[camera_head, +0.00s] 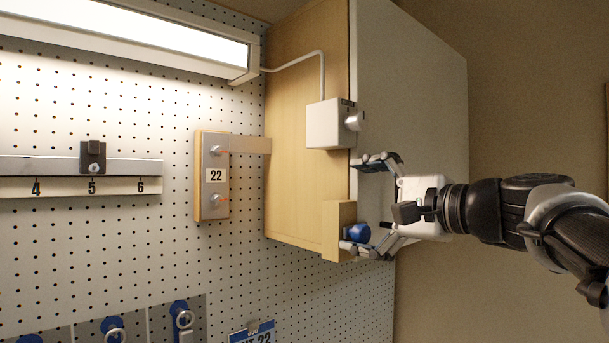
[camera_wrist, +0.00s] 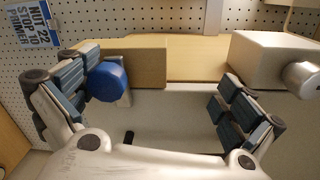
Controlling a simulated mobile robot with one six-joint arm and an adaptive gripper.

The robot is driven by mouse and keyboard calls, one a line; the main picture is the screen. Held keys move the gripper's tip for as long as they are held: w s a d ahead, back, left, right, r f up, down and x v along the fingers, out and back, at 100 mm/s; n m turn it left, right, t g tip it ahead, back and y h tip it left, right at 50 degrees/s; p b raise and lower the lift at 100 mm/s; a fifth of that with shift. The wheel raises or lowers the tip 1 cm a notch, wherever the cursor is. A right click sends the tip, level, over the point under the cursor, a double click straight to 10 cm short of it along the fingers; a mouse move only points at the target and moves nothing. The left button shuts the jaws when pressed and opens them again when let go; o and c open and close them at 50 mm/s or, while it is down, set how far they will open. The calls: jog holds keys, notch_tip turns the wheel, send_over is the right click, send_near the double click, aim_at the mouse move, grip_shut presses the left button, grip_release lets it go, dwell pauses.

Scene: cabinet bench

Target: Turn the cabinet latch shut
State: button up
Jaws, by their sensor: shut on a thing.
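The latch's blue knob (camera_head: 359,232) sits by a small wooden block (camera_head: 338,222) at the lower front edge of the cabinet (camera_head: 293,145). The knob also shows in the wrist view (camera_wrist: 108,82). The other finger stands well apart, below the white box, with a wide gap between the fingers. The pale cabinet door (camera_head: 415,85) looks closed or nearly so. The latch's exact angle cannot be told.
A white box (camera_head: 325,125) with a metal cylinder (camera_head: 354,121) sits on the cabinet edge above my gripper. A panel marked 22 (camera_head: 214,192) hangs on the pegboard to the left. A lamp (camera_head: 150,33) is above. Blue hooks are at the lower left.

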jog(key=shift+s+d+r, duration=0.25)
jog(key=shift+s+r, duration=0.25)
jog(key=shift+r, duration=0.1)
jog(key=shift+c, duration=0.8)
jog(key=shift+s+d+f, duration=0.1)
jog(key=shift+s+d, duration=0.1)
jog(key=shift+s, duration=0.05)
jog(key=shift+c, duration=0.7)
jog(key=shift+f+b+v, duration=0.2)
jog(key=shift+b+v, duration=0.3)
jog(key=shift+v, duration=0.45)
jog(key=shift+c, duration=1.2)
jog(key=v, duration=0.4)
jog(key=shift+d, duration=0.2)
jog(key=c, duration=0.3)
jog(key=f+v, duration=0.2)
jog(key=v, duration=1.1)
jog(key=shift+s+b, duration=0.4)
jog(key=shift+d, duration=0.1)
